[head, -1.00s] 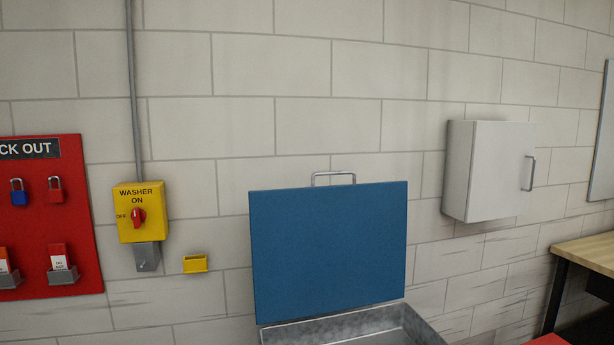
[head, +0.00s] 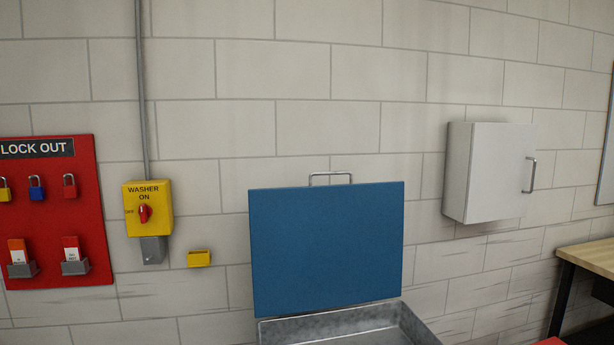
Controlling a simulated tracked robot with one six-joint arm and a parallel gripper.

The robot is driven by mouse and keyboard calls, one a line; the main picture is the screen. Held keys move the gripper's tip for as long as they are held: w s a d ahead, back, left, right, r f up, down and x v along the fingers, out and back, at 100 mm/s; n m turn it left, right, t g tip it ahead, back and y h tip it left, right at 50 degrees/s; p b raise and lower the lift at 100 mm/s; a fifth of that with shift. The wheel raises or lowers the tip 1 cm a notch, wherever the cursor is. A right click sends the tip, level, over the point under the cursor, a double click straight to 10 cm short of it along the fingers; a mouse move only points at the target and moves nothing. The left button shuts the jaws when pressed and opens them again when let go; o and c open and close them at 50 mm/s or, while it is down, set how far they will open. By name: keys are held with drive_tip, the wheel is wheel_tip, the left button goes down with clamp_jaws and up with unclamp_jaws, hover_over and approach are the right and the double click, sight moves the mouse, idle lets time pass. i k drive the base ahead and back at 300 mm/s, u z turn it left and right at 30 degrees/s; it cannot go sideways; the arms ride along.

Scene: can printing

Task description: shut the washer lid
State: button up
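The washer lid (head: 327,250) is a blue panel standing upright, open, at the back of the metal washer basin (head: 345,335). A metal handle (head: 330,178) is on the lid's top edge. The basin's upper part shows at the bottom of the head view, and its front is cut off by the frame. My gripper is not in view.
On the wall left of the lid are a yellow washer switch box (head: 148,208), a small yellow holder (head: 199,259) and a red lock-out board (head: 52,215). A white cabinet (head: 488,172) hangs at the right. A wooden-topped bench (head: 592,257) stands at far right.

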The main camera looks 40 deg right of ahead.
sight(316, 248)
drive_tip(key=u, duration=0.55)
drive_tip(key=k, duration=1.3)
drive_tip(key=z, duration=1.15)
drive_tip(key=i, duration=1)
drive_tip(key=z, duration=0.05)
